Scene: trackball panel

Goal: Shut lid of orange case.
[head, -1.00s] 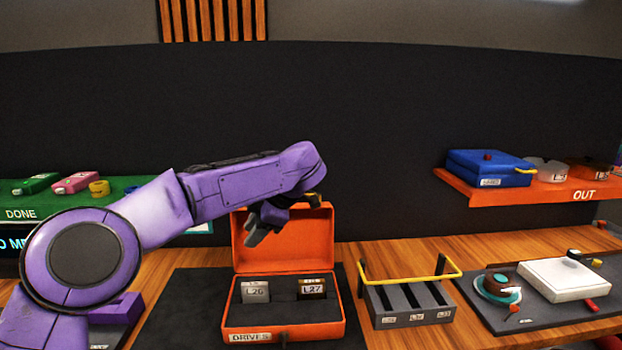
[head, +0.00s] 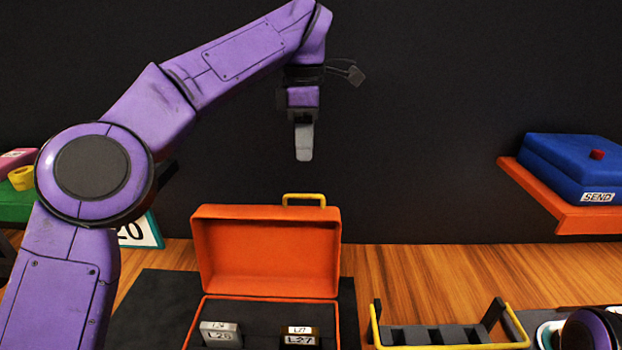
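The orange case (head: 338,322) sits on a dark mat, cut off by the bottom edge of the head view. Its lid (head: 265,255) stands open and upright at the back, with a yellow handle (head: 304,198) on its top edge. Inside the case are two drives, a grey one (head: 221,335) and a dark one (head: 299,337). My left gripper (head: 304,155) hangs pointing down above the lid, apart from it. I see its fingers nearly edge-on, so its opening is unclear. A purple part of my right arm (head: 590,330) shows at the bottom right; its gripper is out of view.
A slotted rack with a yellow handle (head: 450,346) stands right of the case. An orange shelf (head: 540,190) holds a blue case (head: 572,165) at right. A green shelf (head: 14,206) is at far left. Bare wooden table (head: 420,268) lies behind the rack.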

